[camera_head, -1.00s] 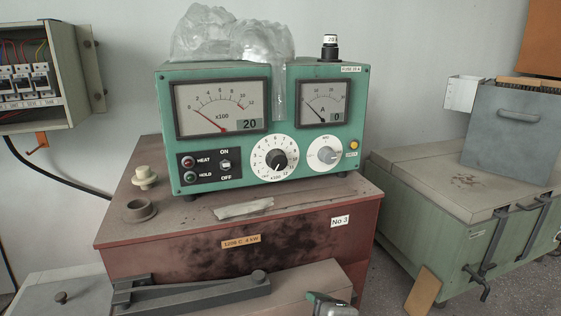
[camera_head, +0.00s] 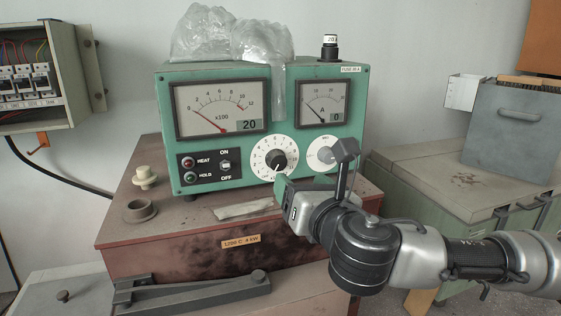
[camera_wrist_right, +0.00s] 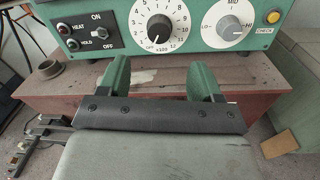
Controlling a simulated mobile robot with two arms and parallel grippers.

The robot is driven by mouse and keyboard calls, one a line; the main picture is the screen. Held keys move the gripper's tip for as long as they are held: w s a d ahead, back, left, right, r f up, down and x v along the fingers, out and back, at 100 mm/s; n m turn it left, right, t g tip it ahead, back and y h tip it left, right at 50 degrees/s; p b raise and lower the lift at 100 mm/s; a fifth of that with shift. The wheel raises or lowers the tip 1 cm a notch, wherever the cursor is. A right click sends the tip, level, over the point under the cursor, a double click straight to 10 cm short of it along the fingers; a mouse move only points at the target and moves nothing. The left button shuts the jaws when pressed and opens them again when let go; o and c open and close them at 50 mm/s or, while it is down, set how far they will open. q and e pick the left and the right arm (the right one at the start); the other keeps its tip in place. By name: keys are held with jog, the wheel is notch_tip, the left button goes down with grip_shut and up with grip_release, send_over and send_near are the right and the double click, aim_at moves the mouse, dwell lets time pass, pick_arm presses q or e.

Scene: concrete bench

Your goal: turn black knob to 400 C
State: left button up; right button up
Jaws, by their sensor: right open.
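The black knob (camera_head: 276,160) sits at the centre of a white dial with numbers to 12 and x100, on the front of the green control box (camera_head: 358,90). In the right wrist view the black knob (camera_wrist_right: 158,28) has its white mark pointing down and left, near OFF. My right gripper (camera_head: 292,186) is in front of the box, just below and right of the knob. In the right wrist view its two green fingers (camera_wrist_right: 160,72) are apart with nothing between them; the knob is beyond them, untouched. My left gripper is not in view.
A grey knob (camera_wrist_right: 236,28) sits right of the black one, partly hidden in the head view. A switch (camera_head: 225,165) stands left of the dial. The large meter (camera_head: 220,105) reads 20. A loose strip (camera_head: 243,210) lies on the red furnace top (camera_head: 180,222) below.

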aim_at(280, 163)
jog(key=p+x, duration=0.3)
jog(key=x, duration=0.6)
jog(key=shift+p, duration=0.4)
jog(key=shift+w+a, duration=0.25)
jog(key=shift+w, duration=0.3)
jog(key=shift+c, duration=0.5)
jog(key=c, duration=0.8)
jog(key=shift+f, duration=0.1)
jog(key=shift+c, duration=0.2)
jog(key=shift+m, duration=0.3)
